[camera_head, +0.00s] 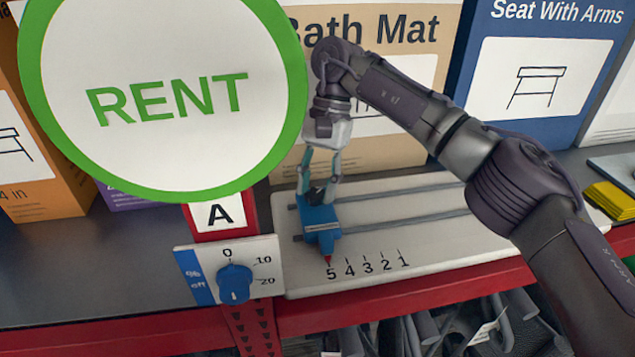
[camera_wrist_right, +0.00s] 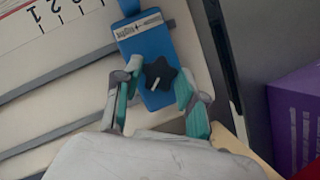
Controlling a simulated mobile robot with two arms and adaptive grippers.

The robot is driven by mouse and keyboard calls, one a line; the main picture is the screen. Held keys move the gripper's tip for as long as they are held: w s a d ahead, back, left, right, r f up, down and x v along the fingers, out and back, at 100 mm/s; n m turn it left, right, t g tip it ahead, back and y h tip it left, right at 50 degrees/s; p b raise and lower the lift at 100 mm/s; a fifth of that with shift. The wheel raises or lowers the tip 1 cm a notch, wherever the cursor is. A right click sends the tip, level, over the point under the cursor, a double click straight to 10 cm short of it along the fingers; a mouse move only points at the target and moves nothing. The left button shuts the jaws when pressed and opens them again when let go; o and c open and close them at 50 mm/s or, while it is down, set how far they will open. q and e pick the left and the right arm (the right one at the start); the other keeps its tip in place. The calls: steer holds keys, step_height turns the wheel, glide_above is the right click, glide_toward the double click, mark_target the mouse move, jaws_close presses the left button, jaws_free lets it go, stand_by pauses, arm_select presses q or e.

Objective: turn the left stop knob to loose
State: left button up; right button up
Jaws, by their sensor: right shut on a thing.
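A blue stop (camera_head: 318,222) sits at the left end of the rails on a white board, with its red pointer at the 5 mark. Its black star-shaped knob (camera_wrist_right: 160,74) shows in the right wrist view, with a short white line on it pointing towards the lower left of that view. The fingers partly hide the knob in the head view. My left gripper is out of view.
The white board (camera_head: 400,268) carries two grey rails and a 5-to-1 scale. A blue dial (camera_head: 235,284) stands left of it, below a red A sign (camera_head: 219,218). A large RENT disc (camera_head: 165,95) covers the upper left. Boxes (camera_head: 370,120) stand behind.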

steer(key=o, duration=1.1)
steer(key=shift+o, duration=0.2)
steer(key=v, duration=0.7)
steer(key=shift+r, duration=0.3)
steer(key=shift+w, duration=0.1)
